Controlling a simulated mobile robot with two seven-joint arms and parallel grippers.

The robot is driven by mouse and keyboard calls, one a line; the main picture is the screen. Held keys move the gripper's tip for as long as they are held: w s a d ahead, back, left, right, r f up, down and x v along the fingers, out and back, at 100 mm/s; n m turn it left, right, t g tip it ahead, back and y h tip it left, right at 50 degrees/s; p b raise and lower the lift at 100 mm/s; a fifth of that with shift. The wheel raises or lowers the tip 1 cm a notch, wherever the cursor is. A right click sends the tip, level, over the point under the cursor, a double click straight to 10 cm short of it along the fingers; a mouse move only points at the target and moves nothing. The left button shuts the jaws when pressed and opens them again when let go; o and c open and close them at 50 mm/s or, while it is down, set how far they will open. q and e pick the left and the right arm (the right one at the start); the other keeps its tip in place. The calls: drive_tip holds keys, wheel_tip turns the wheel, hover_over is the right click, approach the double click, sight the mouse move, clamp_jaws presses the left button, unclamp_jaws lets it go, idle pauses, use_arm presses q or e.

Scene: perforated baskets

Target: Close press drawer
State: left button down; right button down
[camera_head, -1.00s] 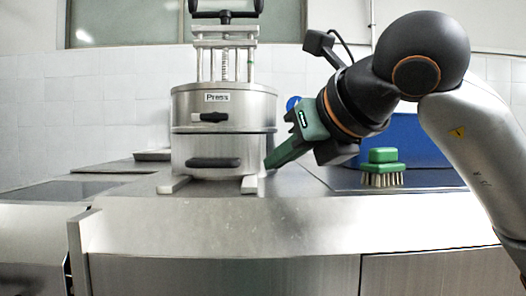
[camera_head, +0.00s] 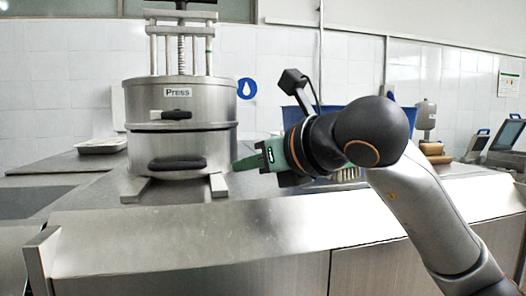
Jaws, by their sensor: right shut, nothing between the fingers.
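The steel press (camera_head: 206,95) stands on the counter at left of centre, a round body with a "Press" label and a screw frame on top. Its lower section, the drawer (camera_head: 143,152), has a wide black handle (camera_head: 177,163) at the front. A smaller black handle (camera_head: 177,115) sits on the upper section. I cannot tell how far the drawer sticks out. My right gripper (camera_head: 240,163) is shut and empty, its green fingers pointing left, close to the right side of the drawer. Whether it touches is unclear. My left gripper is not in view.
The steel counter (camera_head: 290,222) has free room in front of the press. A tray (camera_head: 100,146) lies at the back left. A brush (camera_head: 346,174) and a blue basket (camera_head: 297,119) are partly hidden behind my right arm. Machines (camera_head: 505,138) stand at far right.

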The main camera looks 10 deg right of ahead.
sight(225, 157)
drive_tip(key=x, duration=0.2)
drive_tip(key=p+x, duration=0.1)
drive_tip(key=x, duration=0.1)
drive_tip(key=r+p+x, duration=0.1)
drive_tip(key=x, duration=0.2)
drive_tip(key=shift+w+a, duration=0.1)
drive_tip(key=shift+w, duration=0.05)
drive_tip(key=w+p, duration=0.1)
drive_tip(key=w, duration=0.3)
drive_tip(key=shift+w+r, duration=0.1)
drive_tip(key=shift+w, duration=0.05)
drive_tip(key=shift+r, duration=0.1)
drive_tip(key=shift+d, duration=0.25)
